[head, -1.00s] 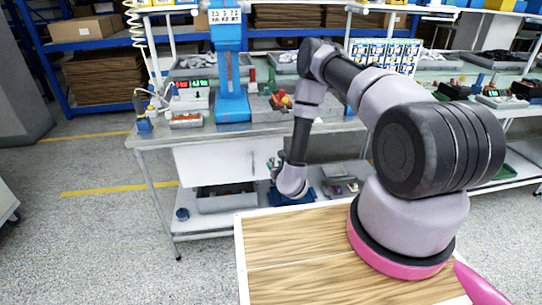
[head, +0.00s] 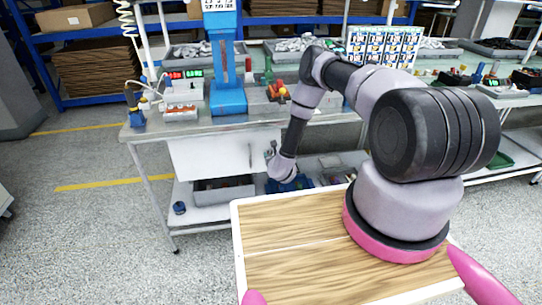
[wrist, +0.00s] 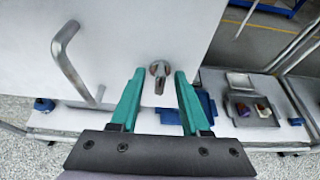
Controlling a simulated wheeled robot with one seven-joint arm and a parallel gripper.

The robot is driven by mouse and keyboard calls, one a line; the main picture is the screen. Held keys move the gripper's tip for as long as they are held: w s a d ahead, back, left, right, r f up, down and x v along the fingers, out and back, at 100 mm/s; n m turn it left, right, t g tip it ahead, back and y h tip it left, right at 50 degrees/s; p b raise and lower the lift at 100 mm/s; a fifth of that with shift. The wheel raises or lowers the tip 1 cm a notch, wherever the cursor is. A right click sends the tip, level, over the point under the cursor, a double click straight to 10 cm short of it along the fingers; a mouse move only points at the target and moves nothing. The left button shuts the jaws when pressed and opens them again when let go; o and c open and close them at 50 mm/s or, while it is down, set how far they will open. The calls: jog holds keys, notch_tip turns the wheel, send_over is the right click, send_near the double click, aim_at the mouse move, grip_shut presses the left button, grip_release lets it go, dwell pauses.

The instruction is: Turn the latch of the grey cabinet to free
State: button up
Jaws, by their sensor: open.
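The grey cabinet (head: 212,157) hangs under the workbench and looks pale, almost white. In the wrist view its door (wrist: 120,32) fills the upper left, with a bent metal bar handle (wrist: 68,58). The latch (wrist: 160,70) is a small metal knob with a lever pointing down in the picture, near the door's lower right edge. My gripper (wrist: 159,73) is open, with teal fingers either side of the latch in the picture. I cannot tell whether they touch it. In the head view my wrist covers part of the area right of the cabinet.
The workbench (head: 300,124) above carries a blue press (head: 226,70) and small devices. A lower shelf holds a grey bin (head: 224,190); a tray with parts (wrist: 250,110) shows in the wrist view. Open floor (head: 100,235) lies at left.

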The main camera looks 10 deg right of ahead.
jog(key=shift+w, duration=0.15)
grip_shut()
jog(key=shift+d+m, duration=0.15)
jog(key=shift+m, duration=0.15)
jog(key=m+t+y, duration=0.1)
jog(key=m+y, duration=0.1)
jog(key=m, duration=0.2)
jog(key=f+m+t+y, duration=0.1)
jog(key=m+y, duration=0.1)
jog(key=m, duration=0.2)
jog(key=d+m+t+y, duration=0.1)
jog(key=m+y, duration=0.1)
jog(key=m, duration=0.2)
jog(key=shift+f+m+y, duration=0.15)
jog(key=shift+m+y, duration=0.15)
dwell(0.4)
dwell(0.4)
